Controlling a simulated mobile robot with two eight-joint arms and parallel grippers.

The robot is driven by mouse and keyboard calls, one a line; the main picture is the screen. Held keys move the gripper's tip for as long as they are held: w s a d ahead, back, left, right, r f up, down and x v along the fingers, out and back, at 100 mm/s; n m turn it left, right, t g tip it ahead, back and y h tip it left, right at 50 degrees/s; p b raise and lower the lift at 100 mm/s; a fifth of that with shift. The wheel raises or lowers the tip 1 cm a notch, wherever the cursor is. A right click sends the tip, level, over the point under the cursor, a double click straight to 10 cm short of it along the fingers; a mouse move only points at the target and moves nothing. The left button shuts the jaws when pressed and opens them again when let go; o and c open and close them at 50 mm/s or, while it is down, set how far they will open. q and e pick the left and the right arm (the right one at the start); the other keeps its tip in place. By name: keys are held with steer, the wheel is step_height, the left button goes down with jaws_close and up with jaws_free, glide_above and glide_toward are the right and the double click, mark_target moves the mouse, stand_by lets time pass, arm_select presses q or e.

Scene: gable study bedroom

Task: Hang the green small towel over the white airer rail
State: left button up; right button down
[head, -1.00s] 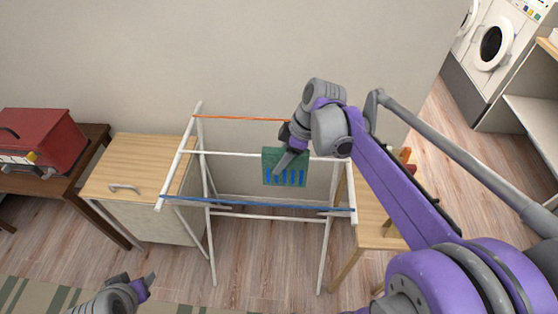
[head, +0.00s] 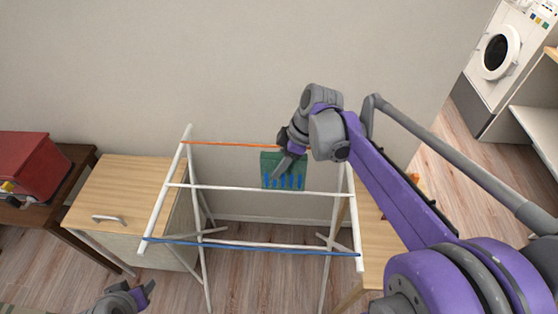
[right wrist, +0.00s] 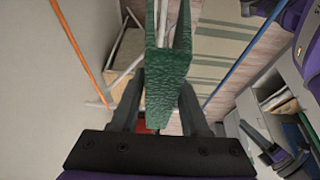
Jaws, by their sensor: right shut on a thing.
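The green small towel (head: 268,170), with blue stripes near its lower edge, hangs from my right gripper (head: 284,162). The gripper is shut on it. In the head view the towel's lower edge meets the line of the white airer rail (head: 225,189); I cannot tell how far apart they are. In the right wrist view the towel (right wrist: 168,68) is folded between the fingers, its two sides spread apart beyond the fold. My left gripper (head: 143,293) is low at the left, away from the airer; its jaw opening is unclear.
The airer also has an orange rail (head: 225,144) at the back and a blue rail (head: 230,246) in front. A wooden cabinet (head: 125,190) stands left and a wooden table (head: 383,250) right. A red appliance (head: 25,165) sits far left. The wall is behind.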

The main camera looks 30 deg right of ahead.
mark_target(295, 176)
step_height(295, 176, down, 9)
steer(key=b, duration=0.4)
steer(key=shift+b, duration=0.3)
arm_select(q)
steer(key=s+f+b, duration=0.3)
steer(key=s+f, duration=0.1)
steer(key=f, duration=0.7)
steer(key=shift+s+f+g+b, duration=0.15)
steer(key=shift+f+g+b, duration=0.15)
steer(key=shift+g, duration=0.1)
arm_select(e)
steer(key=shift+f, duration=2.95)
steer(key=shift+c, duration=1.6)
jaws_free()
arm_select(q)
steer(key=shift+r+p, duration=0.5)
steer(key=shift+r, duration=0.05)
arm_select(e)
steer(key=v, duration=1.1)
